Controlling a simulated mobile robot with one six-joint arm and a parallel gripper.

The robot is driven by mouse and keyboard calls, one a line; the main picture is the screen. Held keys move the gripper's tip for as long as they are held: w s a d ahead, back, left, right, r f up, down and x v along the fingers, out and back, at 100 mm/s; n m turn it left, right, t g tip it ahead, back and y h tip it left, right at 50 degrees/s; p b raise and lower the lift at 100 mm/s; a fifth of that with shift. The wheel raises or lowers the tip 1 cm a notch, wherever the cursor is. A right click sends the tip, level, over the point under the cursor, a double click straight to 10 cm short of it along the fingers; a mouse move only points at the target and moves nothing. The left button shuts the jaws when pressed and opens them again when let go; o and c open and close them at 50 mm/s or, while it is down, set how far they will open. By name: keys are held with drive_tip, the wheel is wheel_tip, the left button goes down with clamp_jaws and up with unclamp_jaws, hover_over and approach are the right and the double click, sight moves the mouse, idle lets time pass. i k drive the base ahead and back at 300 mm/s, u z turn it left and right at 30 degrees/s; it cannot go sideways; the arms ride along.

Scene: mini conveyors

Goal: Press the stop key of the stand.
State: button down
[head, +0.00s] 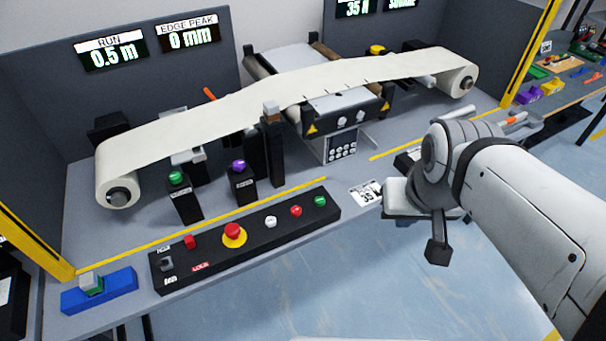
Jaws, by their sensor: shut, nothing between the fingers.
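The stand's black control panel (262,248) lies along the front edge of the grey table. The key labels are too small to read, so I cannot tell which is marked stop. My gripper (437,254) is shut and empty, pointing down, right of the panel and apart from it, seen over the blue floor.
A cream web (230,100) runs between two rolls behind the panel. Posts with a green knob (176,178) and a purple knob (238,166) stand behind it. A blue block (100,292) lies left of the panel. A printed card (366,193) lies at its right.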

sight(295, 211)
drive_tip(key=z, duration=0.1)
drive_tip(key=k, duration=1.1)
drive_tip(key=u, duration=0.45)
drive_tip(key=i, duration=1)
drive_tip(key=u, duration=0.05)
